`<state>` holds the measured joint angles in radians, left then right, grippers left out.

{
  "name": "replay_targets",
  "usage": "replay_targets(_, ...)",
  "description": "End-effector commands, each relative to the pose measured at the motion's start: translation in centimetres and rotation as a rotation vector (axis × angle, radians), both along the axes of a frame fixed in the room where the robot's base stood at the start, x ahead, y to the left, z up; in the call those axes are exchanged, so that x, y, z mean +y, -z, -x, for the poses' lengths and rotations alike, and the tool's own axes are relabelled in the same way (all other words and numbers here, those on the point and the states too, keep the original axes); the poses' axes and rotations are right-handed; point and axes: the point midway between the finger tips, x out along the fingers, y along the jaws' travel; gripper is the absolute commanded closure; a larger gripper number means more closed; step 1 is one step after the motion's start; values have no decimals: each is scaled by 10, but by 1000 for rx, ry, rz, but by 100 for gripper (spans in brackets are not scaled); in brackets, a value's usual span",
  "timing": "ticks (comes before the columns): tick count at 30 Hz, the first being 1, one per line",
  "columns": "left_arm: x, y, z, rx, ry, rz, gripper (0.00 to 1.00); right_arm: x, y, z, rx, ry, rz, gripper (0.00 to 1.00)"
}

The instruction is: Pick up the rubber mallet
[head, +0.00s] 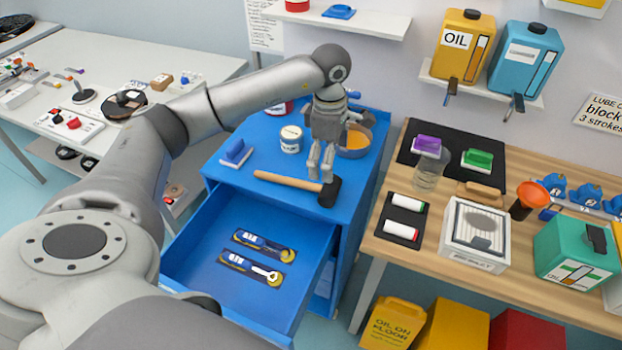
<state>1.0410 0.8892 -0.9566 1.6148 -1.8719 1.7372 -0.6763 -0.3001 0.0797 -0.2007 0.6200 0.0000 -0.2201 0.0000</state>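The rubber mallet (290,181) lies on top of the blue cabinet, near its front edge. Its wooden handle points left and its black head (330,192) is at the right. My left gripper (321,176) points down over the handle, close to the head. Its two fingers look parted, with a gap between them. I cannot tell whether the fingertips touch the handle. My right gripper is not in view.
The blue cabinet's top drawer (190,236) is open, with two blue-labelled tools inside. A white can (291,138), a blue-handled brush (236,152) and a round bowl (355,141) stand near the mallet. A wooden bench (455,235) with several items is at the right.

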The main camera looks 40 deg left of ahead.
Motion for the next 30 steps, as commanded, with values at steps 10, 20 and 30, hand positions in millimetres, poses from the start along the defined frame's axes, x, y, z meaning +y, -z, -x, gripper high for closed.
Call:
replay_targets(10,10,42,2,14,-5,-33,4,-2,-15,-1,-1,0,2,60)
replay_targets(20,9,69,3,15,-5,-31,4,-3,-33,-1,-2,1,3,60)
replay_targets(30,10,105,2,11,-4,-31,4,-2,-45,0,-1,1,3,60)
